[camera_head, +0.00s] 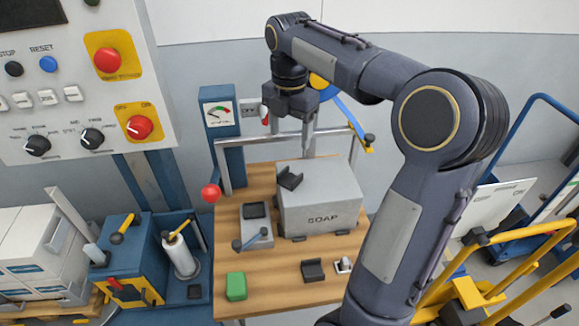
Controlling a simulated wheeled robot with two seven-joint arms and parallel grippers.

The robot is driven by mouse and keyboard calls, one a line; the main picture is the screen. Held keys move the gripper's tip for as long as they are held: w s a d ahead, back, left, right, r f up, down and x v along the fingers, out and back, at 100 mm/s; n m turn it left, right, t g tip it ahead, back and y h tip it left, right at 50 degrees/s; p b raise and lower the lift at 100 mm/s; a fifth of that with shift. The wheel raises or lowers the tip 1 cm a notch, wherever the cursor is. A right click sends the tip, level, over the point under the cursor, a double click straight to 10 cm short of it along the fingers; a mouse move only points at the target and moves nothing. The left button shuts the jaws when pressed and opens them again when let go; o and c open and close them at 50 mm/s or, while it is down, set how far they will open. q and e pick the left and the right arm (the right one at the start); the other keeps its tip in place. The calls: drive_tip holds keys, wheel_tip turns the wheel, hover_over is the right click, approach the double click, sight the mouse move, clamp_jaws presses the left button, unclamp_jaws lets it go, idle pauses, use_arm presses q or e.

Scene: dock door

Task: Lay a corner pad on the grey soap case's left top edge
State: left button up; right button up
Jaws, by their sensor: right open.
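The grey soap case (322,210) stands on the wooden table, its SOAP label facing me. One dark corner pad (290,178) rests at the case's left top edge, looking slightly tilted; I cannot tell whether it sits flush. A second dark corner pad (313,270) lies on the table in front of the case. My right gripper (289,132) is open and empty above and behind the pad on the case, apart from it. My left gripper is out of view.
A grey tool with a blue handle (254,228) stands left of the case, and a green block (236,286) lies in front of it. A metal frame (225,165) with a red knob (210,192) rises behind. A control panel (85,75) hangs upper left.

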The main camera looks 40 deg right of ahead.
drive_tip(key=s+a+f+m+t+y, duration=0.2)
drive_tip(key=s+a+f+m, duration=0.2)
drive_tip(key=s+a+m, duration=0.3)
drive_tip(key=s+a+f+m+t+y, duration=0.1)
drive_tip(key=s+a+f+m+t, duration=0.2)
drive_tip(key=s+a+m, duration=0.5)
drive_tip(key=s+f+m, duration=0.1)
drive_tip(key=s+m, duration=0.3)
drive_tip(key=m, duration=0.4)
drive_tip(key=shift+s+a+f+t+y, duration=0.2)
drive_tip(key=shift+a+f+t+y, duration=0.1)
drive_tip(key=shift+f+y, duration=0.1)
drive_tip(key=shift+d, duration=0.15)
